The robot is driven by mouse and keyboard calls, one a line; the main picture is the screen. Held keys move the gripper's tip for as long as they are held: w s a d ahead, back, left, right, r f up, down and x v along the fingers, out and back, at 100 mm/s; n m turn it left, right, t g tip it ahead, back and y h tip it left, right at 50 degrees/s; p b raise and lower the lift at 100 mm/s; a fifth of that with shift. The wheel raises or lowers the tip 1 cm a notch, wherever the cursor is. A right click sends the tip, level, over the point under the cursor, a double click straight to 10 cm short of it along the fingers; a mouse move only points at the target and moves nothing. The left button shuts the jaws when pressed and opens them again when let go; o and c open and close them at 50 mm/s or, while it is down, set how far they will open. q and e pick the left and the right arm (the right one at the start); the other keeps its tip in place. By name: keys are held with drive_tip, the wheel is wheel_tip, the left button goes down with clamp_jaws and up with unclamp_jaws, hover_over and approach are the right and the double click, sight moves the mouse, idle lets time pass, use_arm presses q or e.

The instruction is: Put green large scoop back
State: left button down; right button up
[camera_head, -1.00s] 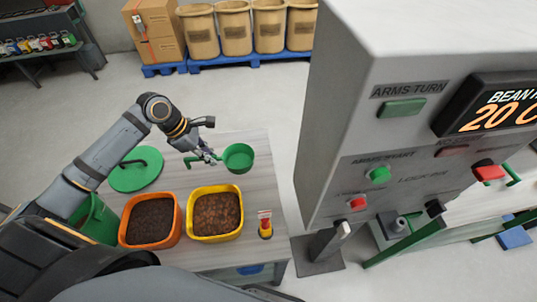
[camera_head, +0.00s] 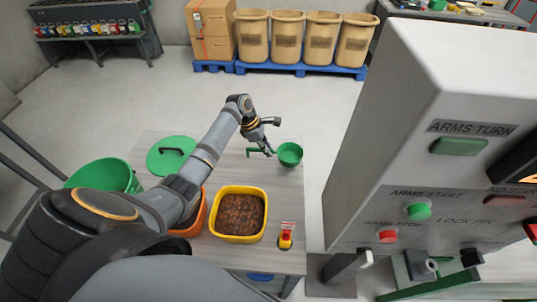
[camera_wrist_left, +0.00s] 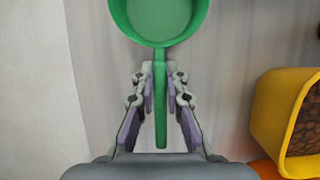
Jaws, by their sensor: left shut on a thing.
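The green large scoop (camera_head: 290,153) is over the right part of the grey table in the head view, its bowl to the right of my left gripper (camera_head: 264,148). In the left wrist view the scoop's bowl (camera_wrist_left: 158,18) is at the top, its inside facing the camera and empty. Its handle runs down between the fingers of my left gripper (camera_wrist_left: 161,80), which is shut on it. I cannot tell from these views whether the scoop touches the table. My right gripper is not in view.
A yellow bin (camera_head: 238,235) of brown beans stands on the table (camera_head: 285,190); an orange bin (camera_head: 202,219) is partly behind my arm. A green lid (camera_head: 166,165), a green bucket (camera_head: 105,176) and a small red-yellow item (camera_head: 286,238) are nearby. A control cabinet (camera_head: 400,130) stands right.

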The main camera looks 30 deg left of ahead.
use_arm(q)
drive_tip(key=shift+w+f, duration=0.45)
drive_tip(key=shift+f, duration=0.1)
wheel_tip(320, 180, down, 2)
drive_tip(key=shift+d+f+p, duration=0.1)
drive_tip(key=shift+f+p, duration=0.1)
drive_tip(key=shift+p, duration=0.25)
drive_tip(key=shift+f, duration=0.25)
drive_tip(key=shift+s, duration=0.1)
drive_tip(key=c, duration=1.4)
unclamp_jaws()
drive_tip(key=shift+f, duration=0.15)
